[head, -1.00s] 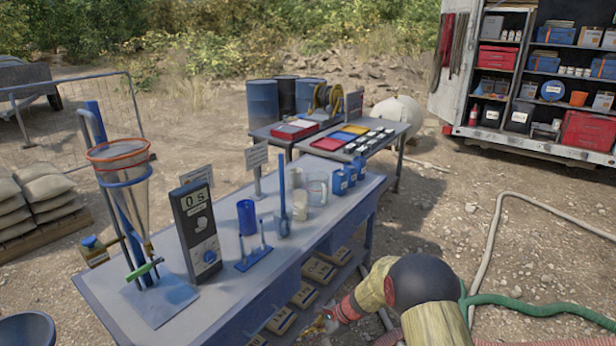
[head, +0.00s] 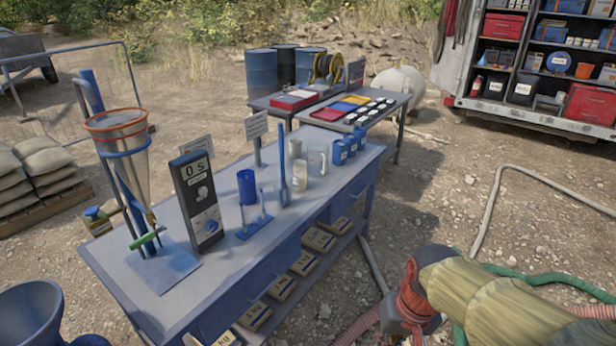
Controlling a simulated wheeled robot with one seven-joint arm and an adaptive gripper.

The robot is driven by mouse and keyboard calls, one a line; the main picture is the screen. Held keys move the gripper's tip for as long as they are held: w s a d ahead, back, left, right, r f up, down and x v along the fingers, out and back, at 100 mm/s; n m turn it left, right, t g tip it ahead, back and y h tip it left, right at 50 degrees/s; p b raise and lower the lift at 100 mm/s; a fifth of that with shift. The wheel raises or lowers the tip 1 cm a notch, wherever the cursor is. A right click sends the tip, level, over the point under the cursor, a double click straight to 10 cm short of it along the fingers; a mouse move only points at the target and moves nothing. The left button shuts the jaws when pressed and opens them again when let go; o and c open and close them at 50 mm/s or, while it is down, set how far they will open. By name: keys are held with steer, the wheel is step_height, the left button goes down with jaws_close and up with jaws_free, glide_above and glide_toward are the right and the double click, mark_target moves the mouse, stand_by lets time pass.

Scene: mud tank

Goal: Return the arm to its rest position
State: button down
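My arm (head: 470,292) shows at the lower right of the head view, with a pale yellow sleeve and a red joint. It stands over the gravel to the right of the long blue-grey table (head: 135,290), apart from the table top. A grey part (head: 392,314) hangs below the red joint near the bottom edge. My gripper's fingers cannot be made out; they are out of the picture or hidden by the arm. I see nothing held.
The table bears a funnel stand (head: 118,120), a timer (head: 195,200), a blue cup (head: 247,187) and bottles. A green hose (head: 540,280) and a pale hose (head: 490,215) lie on the gravel at the right. A blue bowl-like vessel (head: 28,312) stands at the lower left.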

steer(key=s+d+r+t+h, duration=0.1)
steer(key=s+d+r+t, duration=0.2)
steer(key=s+r, duration=0.3)
step_height(320, 180, up, 4)
steer(key=shift+s+f+n+t, duration=0.2)
steer(key=shift+s+n+t, duration=0.15)
steer(key=shift+t, duration=0.35)
